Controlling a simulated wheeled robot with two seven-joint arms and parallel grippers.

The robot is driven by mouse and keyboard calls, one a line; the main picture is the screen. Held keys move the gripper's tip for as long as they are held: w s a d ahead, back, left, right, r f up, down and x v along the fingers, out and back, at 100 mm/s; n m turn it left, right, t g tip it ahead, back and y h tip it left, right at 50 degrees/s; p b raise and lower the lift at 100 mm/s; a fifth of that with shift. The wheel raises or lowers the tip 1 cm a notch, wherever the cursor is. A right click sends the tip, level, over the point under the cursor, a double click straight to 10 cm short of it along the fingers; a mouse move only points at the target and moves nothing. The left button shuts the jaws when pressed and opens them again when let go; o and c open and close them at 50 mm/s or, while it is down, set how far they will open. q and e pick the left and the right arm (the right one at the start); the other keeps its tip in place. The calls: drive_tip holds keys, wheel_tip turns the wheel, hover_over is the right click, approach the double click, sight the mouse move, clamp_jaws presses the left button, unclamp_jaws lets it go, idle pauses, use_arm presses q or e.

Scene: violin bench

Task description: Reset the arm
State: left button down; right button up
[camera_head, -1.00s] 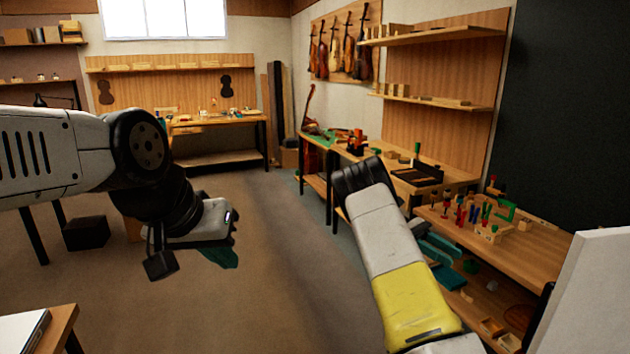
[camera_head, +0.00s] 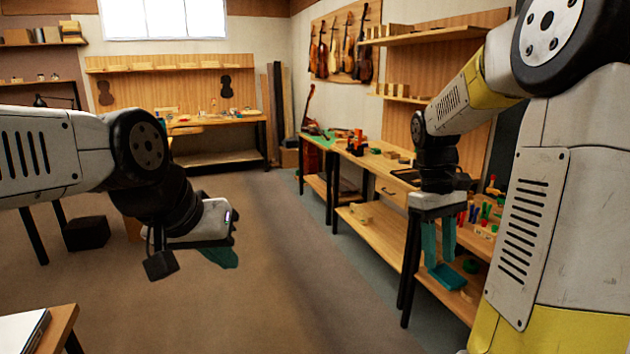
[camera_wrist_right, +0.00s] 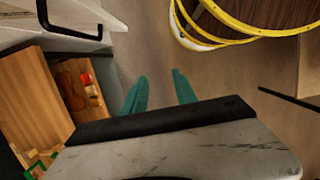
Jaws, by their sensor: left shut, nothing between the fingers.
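My left gripper (camera_head: 225,258) hangs over the open floor at the left of the head view, its teal fingers together and nothing seen in them. My right arm is bent at the right of the head view, with its gripper (camera_head: 438,250) pointing down in front of the right-hand bench. Its two teal fingers are apart with nothing between them. They also show apart and empty in the right wrist view (camera_wrist_right: 158,88).
The right-hand bench (camera_head: 385,170) carries tools, clamps and wood pieces; lower shelves (camera_head: 385,235) stand below. A violin rack (camera_head: 342,45) hangs behind. A table corner (camera_head: 62,325) is at lower left. The middle floor (camera_head: 300,290) is clear. The wrist view shows a yellow-rimmed round object (camera_wrist_right: 205,42).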

drive_tip(key=s+a+r+m+t+y, duration=0.3)
drive_tip(key=s+a+r+t, duration=0.3)
drive_tip(key=s+a+t, duration=0.2)
drive_tip(key=s+a, duration=0.2)
drive_tip(key=shift+s+a+r+m+t, duration=0.2)
drive_tip(key=shift+s+a+m+t, duration=0.05)
drive_tip(key=shift+a+m+t, duration=0.1)
